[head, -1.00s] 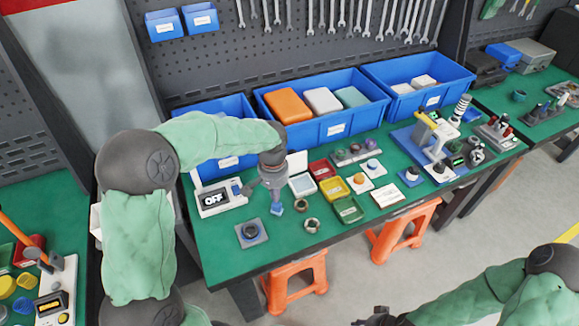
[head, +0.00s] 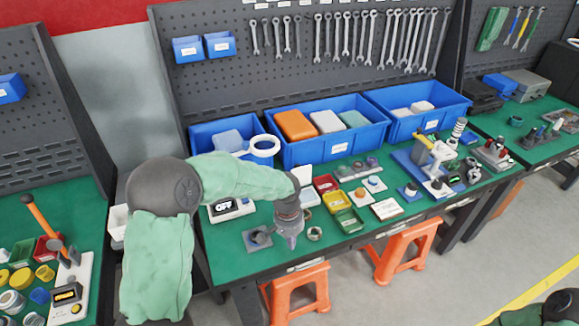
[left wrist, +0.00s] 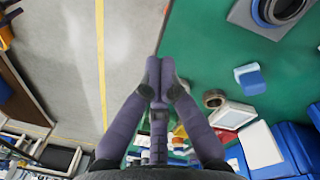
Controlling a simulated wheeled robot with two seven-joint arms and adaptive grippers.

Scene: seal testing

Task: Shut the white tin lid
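The white tin (head: 311,197) stands on the green table, partly covered by my left arm in the head view. Its lid (head: 304,174) stands raised at the back of the tin. In the left wrist view, the white tin (left wrist: 232,116) is right of my fingers, with the pale lid (left wrist: 262,146) open beside it. My left gripper (head: 292,244) points down near the front table edge, in front of the tin and apart from it. Its fingertips (left wrist: 159,72) are together, with nothing seen between them. My right gripper is out of view.
Red (head: 325,183), yellow (head: 336,200) and green tins (head: 349,221) stand right of the white tin. A metal ring (head: 314,233) lies close to my left gripper. Blue bins (head: 333,149) line the back. A switch box (head: 232,209) stands to the left.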

